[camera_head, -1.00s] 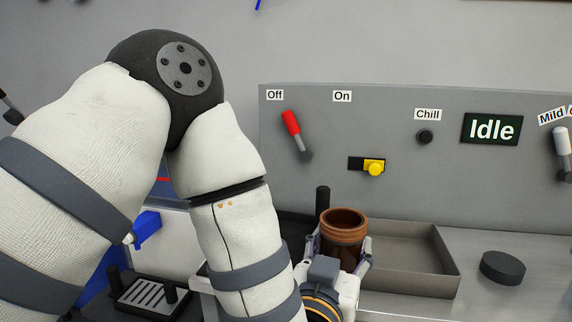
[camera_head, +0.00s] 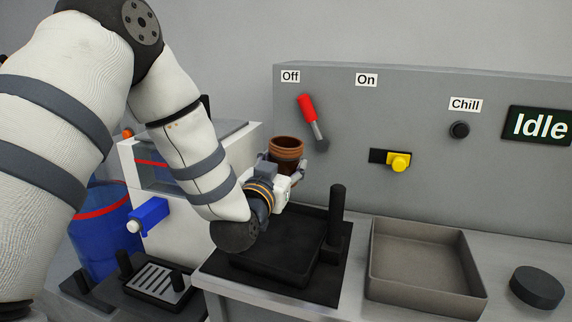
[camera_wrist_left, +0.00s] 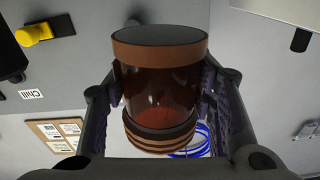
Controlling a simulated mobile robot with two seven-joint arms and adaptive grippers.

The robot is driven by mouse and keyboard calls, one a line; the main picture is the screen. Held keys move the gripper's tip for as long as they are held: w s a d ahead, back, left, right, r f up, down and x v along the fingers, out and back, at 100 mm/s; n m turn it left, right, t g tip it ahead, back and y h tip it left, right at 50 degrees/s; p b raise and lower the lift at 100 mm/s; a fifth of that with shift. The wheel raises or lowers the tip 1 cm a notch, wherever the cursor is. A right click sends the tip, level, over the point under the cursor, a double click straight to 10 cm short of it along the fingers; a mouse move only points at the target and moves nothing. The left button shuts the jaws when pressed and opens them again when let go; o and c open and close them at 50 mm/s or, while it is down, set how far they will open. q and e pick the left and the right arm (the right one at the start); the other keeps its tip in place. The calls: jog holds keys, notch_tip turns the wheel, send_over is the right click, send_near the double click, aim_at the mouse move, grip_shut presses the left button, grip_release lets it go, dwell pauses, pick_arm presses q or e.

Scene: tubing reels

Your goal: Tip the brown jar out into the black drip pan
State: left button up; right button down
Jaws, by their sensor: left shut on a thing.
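The brown jar (camera_head: 287,149) is amber-brown with a ribbed, open rim, and stands about upright in my left gripper (camera_head: 284,168). The gripper is shut around its sides. In the left wrist view, the jar (camera_wrist_left: 165,85) sits between the two fingers (camera_wrist_left: 160,92), its ribbed rim toward the bottom of the picture. What it holds cannot be made out. A black square pan (camera_head: 270,262), which looks like the black drip pan, lies on the counter below and in front of the jar, apart from it. My wrist hides part of that pan. My right gripper is out of view.
A black post (camera_head: 337,215) rises at the black pan's right side. A grey-brown tray (camera_head: 425,262) and black disc (camera_head: 537,287) lie farther right. A grey panel with a red lever (camera_head: 307,108) stands behind. A white dispenser with a blue tap (camera_head: 148,215) is left.

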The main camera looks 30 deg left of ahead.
pick_arm(q)
jog(key=m, duration=0.2)
jog(key=a+m+t, duration=0.1)
jog(key=m, duration=0.1)
jog(key=r+m, duration=0.1)
jog(key=shift+a+r+m, duration=0.1)
jog(key=shift+a+m, duration=0.3)
jog(key=m, duration=0.2)
jog(key=a+m+t+h, duration=0.1)
jog(key=m, duration=0.1)
jog(key=a+r+m, duration=0.1)
jog(key=m, duration=0.1)
jog(key=shift+h, duration=0.3)
jog(key=n, duration=0.2)
jog(key=d+n+y, duration=0.1)
jog(key=n, duration=0.1)
jog(key=d+f+n, duration=0.1)
jog(key=n, duration=0.1)
jog(key=shift+n+g+y, duration=0.3)
jog(key=shift+g, duration=0.1)
jog(key=n, duration=0.2)
jog(key=d+f+n+g, duration=0.1)
jog(key=n, duration=0.1)
jog(key=d+n, duration=0.1)
jog(key=n, duration=0.1)
jog(key=shift+d+f+n+g, duration=0.2)
jog(key=shift+n+g, duration=0.1)
